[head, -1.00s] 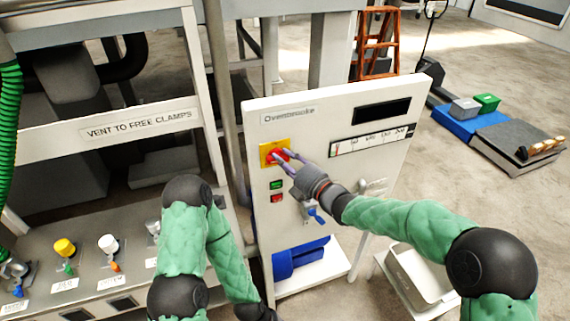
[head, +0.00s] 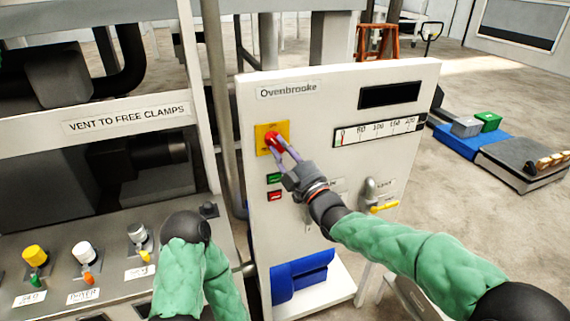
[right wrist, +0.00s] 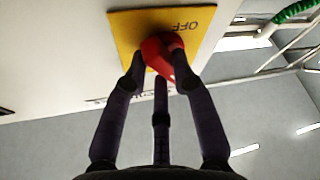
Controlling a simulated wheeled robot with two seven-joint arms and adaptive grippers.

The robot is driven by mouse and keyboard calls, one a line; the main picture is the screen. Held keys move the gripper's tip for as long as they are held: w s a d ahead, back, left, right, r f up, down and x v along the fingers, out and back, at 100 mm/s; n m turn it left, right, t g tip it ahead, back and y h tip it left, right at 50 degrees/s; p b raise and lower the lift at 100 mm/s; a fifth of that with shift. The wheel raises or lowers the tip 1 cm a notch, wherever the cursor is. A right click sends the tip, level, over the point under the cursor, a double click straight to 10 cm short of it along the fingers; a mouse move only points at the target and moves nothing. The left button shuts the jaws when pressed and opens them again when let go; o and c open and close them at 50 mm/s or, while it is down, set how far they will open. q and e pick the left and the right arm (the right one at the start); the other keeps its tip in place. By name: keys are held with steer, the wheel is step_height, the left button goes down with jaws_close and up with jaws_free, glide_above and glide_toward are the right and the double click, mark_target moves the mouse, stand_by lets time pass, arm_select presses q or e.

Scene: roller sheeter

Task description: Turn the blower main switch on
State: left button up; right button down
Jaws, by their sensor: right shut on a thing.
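The red rotary knob (head: 271,139) sits on a yellow plate (head: 263,129) at the upper left of the white Ovenbrooke cabinet (head: 330,200). My right gripper (head: 281,149) reaches the knob from the lower right. In the right wrist view, its dark fingers (right wrist: 160,75) are closed around the red knob (right wrist: 158,48), covering part of it. The yellow plate (right wrist: 125,25) there shows the word OFF beside the knob. The knob's exact pointing is hard to tell behind the fingers. My left gripper is out of view; only the left arm shows.
Green and red buttons (head: 274,187) sit below the knob. A black display (head: 390,95), a gauge (head: 378,131) and a yellow-handled switch (head: 384,206) are further right on the cabinet. A control desk (head: 60,262) with several knobs stands at the left.

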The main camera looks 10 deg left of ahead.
steer(key=m+b, duration=0.1)
steer(key=m, duration=0.1)
steer(key=m+t+h+b, duration=0.1)
steer(key=m+b, duration=0.1)
steer(key=m+t+b, duration=0.1)
steer(key=b, duration=0.1)
steer(key=shift+s+a+f+m, duration=0.1)
steer(key=shift+s+a+m, duration=0.2)
steer(key=shift+m, duration=0.1)
steer(key=shift+r+m+t+h+b, duration=0.2)
steer(key=shift+m+t+h+b, duration=0.25)
steer(key=shift+m, duration=0.35)
steer(key=shift+r+m+t+h+b, duration=0.15)
steer(key=shift+m+t+h+b, duration=0.3)
steer(key=shift+m, duration=0.35)
steer(key=shift+d+r+m, duration=0.1)
steer(key=shift+r+m, duration=0.05)
steer(key=shift+m, duration=0.25)
steer(key=shift+r, duration=0.15)
steer(key=c, duration=1)
jaws_free()
steer(key=shift+c, duration=0.2)
steer(key=shift+w+f, duration=0.15)
steer(key=shift+f, duration=0.15)
steer(key=shift+f, duration=0.25)
